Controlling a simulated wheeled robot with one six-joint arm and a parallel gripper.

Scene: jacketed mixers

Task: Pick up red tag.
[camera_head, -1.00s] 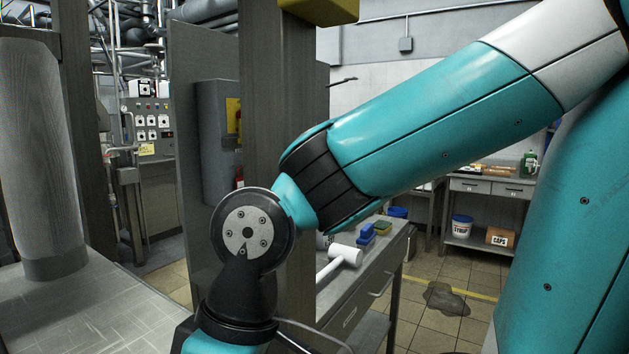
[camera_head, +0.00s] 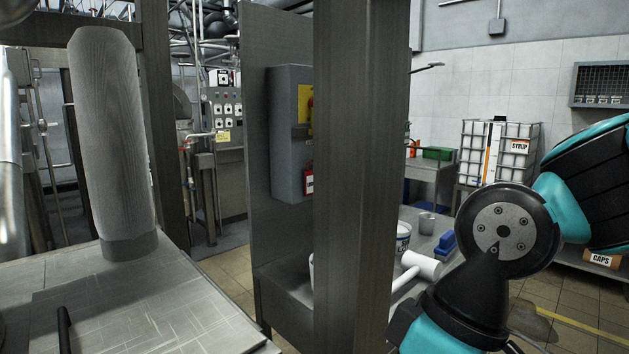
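A small red item with a pale patch (camera_head: 308,179), which looks like the red tag, shows at the right side of a grey wall-mounted box (camera_head: 288,150). A yellow panel with another red part (camera_head: 307,104) is above it on the same box. A steel post stands just right of both and may hide part of them. My gripper is out of view; only my teal and black arm links show at the right, well apart from the red item.
The steel post (camera_head: 360,180) stands in front, right of the box. A metal table (camera_head: 150,310) fills the lower left. Behind the post, a bench holds a white mallet (camera_head: 418,267), a blue brush (camera_head: 445,244) and a tub (camera_head: 403,238). Tiled floor shows between.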

